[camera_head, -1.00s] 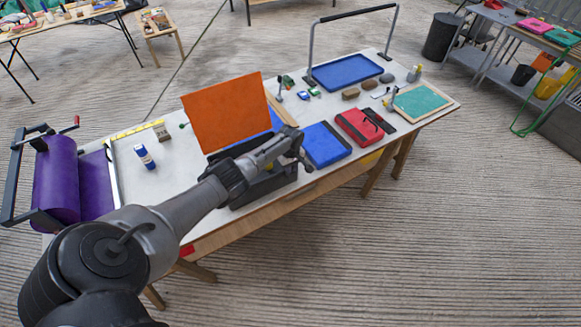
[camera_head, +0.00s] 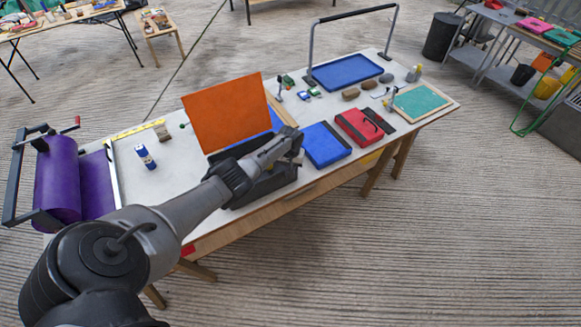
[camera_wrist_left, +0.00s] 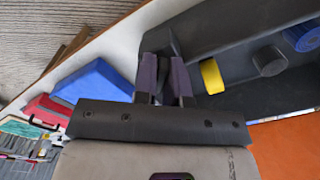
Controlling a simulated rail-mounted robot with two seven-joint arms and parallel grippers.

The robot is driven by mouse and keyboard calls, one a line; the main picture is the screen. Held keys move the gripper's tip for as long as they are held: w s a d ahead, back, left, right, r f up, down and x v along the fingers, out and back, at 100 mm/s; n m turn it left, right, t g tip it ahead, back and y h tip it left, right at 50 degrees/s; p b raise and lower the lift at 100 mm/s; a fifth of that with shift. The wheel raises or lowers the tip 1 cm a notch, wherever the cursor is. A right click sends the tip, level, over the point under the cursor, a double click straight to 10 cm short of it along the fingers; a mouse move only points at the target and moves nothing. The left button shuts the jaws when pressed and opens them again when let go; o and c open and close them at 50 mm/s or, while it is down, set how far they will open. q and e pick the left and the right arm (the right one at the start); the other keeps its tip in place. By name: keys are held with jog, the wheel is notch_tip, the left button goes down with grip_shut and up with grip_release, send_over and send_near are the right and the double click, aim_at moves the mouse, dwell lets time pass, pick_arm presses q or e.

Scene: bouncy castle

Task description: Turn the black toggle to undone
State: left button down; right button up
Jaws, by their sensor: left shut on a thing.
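A dark grey box (camera_head: 262,186) with a raised orange panel (camera_head: 228,112) stands at the near edge of the table. The box's dark face also shows in the left wrist view (camera_wrist_left: 235,95), with a yellow ring, a black knob and a blue knob. My left gripper (camera_head: 290,142) is at the box's right end. In the left wrist view its two dark purple fingers (camera_wrist_left: 164,78) are shut on a narrow dark piece, which appears to be the black toggle (camera_wrist_left: 163,68). The fingers hide most of it, so its turned position cannot be told. My right gripper is not in view.
A glue stick (camera_head: 145,156) and a purple roller (camera_head: 56,180) are to the left. Open floor lies in front of the table.

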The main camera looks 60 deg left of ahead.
pick_arm(q)
jog(key=m, duration=0.3)
jog(key=shift+m, duration=0.4)
jog(key=m, duration=0.3)
jog(key=shift+m, duration=1.5)
jog(key=c, duration=1.2)
grip_release()
